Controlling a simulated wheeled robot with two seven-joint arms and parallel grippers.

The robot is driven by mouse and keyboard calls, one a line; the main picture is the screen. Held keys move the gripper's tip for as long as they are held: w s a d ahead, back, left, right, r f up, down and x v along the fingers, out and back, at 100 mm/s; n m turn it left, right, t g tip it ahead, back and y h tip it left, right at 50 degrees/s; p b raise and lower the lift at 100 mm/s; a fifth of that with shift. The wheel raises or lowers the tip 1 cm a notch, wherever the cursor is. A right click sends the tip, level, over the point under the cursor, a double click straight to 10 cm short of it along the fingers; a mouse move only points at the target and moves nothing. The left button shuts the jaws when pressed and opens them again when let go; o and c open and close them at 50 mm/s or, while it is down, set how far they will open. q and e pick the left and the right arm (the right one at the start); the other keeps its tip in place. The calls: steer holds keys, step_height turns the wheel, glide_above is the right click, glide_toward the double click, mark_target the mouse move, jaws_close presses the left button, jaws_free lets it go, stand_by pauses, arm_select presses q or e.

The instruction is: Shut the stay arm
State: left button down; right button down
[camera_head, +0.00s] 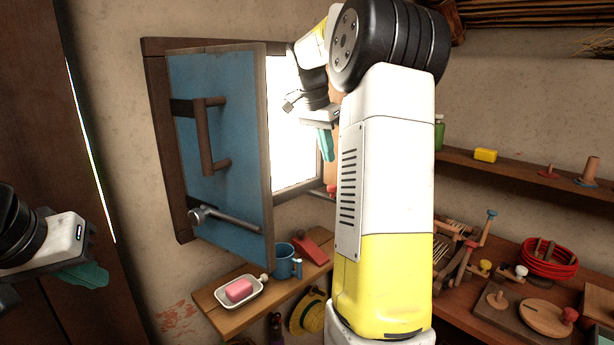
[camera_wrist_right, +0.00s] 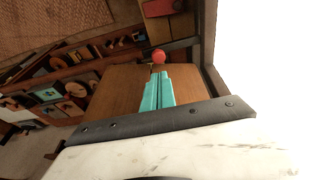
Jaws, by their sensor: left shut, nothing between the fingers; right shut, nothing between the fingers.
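The blue shutter (camera_head: 230,120) stands swung open from the bright window, with a brown upright handle on it. A bar with a round metal end (camera_head: 235,221) crosses its lower part, sloping down to the right. A red knob (camera_wrist_right: 158,57) shows by a dark bar at the window frame in the wrist view. I cannot tell for certain which bar is the stay arm. My right gripper (camera_head: 327,157) is shut and empty in front of the window opening, its teal fingers (camera_wrist_right: 158,90) pointing toward the knob, apart from it. My left gripper (camera_head: 88,275) is shut and empty at far left.
A small shelf (camera_head: 222,316) below the shutter holds a soap dish (camera_head: 218,291) with pink soap, a blue mug (camera_head: 284,262) and a red wedge-like thing (camera_head: 313,250). My right arm hides the middle. A cluttered bench (camera_head: 464,316) stands at right.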

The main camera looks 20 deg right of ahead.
mark_target(333, 186)
steer(key=x, duration=0.4)
steer(key=a+x, duration=0.1)
steer(key=x, duration=0.2)
steer(key=shift+s+f, duration=0.15)
steer(key=shift+s, duration=0.25)
steer(key=shift+f, duration=0.1)
